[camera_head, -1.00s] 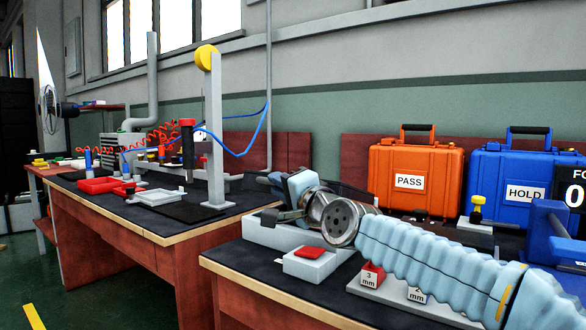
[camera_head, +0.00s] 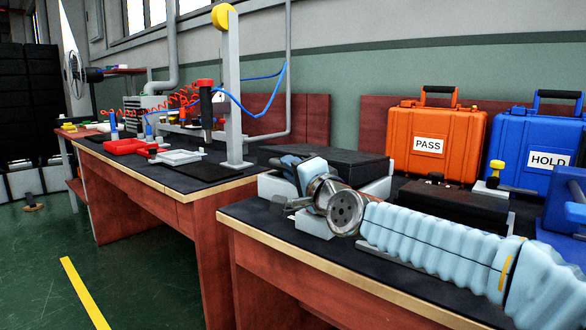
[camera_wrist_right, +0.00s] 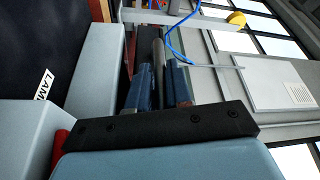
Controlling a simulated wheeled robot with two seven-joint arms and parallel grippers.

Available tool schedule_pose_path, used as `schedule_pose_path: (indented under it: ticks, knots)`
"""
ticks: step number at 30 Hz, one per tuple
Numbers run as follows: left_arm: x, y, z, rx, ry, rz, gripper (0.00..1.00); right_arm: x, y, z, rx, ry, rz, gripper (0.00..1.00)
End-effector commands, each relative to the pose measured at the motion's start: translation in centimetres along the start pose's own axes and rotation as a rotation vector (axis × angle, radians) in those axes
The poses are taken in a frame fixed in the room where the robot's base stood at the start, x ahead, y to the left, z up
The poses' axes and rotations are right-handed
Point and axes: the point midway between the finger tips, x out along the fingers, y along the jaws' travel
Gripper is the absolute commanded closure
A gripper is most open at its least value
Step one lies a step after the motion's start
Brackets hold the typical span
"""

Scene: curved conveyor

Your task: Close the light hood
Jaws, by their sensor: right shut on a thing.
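The light hood appears to be the dark slab (camera_head: 335,163) between pale grey walls (camera_head: 378,190) on the near bench. In the right wrist view, a dark panel (camera_wrist_right: 35,60) with a partly visible "LAMP" label lies beside a grey wall (camera_wrist_right: 97,68). My right gripper (camera_head: 286,172) is at the left front corner of this unit. In the wrist view its blue fingers (camera_wrist_right: 160,88) are closed around a narrow grey bar (camera_wrist_right: 158,50), which seems to be the hood's handle. Its link to the hood is hidden. My left gripper is out of view.
My right arm lies across the near bench (camera_head: 290,243). Behind it stand an orange PASS case (camera_head: 432,160), a blue HOLD case (camera_head: 525,170) and a dark box (camera_head: 452,205). A grey post (camera_head: 233,100) rises from the left bench. Green floor is open at left.

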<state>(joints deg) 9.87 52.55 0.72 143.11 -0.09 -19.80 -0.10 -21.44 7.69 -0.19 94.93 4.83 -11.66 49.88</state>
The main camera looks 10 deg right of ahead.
Motion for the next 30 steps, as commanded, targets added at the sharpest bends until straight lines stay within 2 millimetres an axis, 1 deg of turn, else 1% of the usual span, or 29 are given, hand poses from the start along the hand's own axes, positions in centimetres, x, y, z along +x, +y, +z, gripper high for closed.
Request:
schedule_pose_path:
  ticks: [2,3,5,6,7,17,20,23,26,30]
  knots:
    - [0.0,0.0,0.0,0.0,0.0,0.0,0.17,0.0,0.2,-0.4,0.0,0.007,0.003,1.0]
    - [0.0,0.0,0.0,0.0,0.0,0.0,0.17,0.0,0.2,-0.4,0.0,0.007,0.002,0.78]
    - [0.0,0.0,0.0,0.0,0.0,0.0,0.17,0.0,0.1,-0.4,0.0,0.007,0.002,0.69]
    - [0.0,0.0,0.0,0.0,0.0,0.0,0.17,0.0,0.1,-0.3,0.0,0.006,0.002,0.63]
    - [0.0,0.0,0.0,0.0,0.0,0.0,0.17,0.0,0.1,-0.3,0.0,0.006,0.001,0.6]
    - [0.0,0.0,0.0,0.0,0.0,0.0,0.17,0.0,-0.1,-0.1,0.0,0.003,-0.001,0.6]
    - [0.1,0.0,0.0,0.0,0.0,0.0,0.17,-0.4,-0.1,-0.1,0.0,0.003,-0.002,0.6]
    - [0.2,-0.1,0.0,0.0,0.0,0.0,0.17,-1.7,-0.1,-0.2,0.0,0.003,-0.003,0.6]
    - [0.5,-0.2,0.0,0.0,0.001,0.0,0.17,-3.9,-0.1,-0.2,0.001,0.005,-0.003,0.6]
    - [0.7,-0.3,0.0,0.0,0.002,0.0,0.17,-7.5,0.0,-0.2,0.0,0.005,-0.003,0.6]
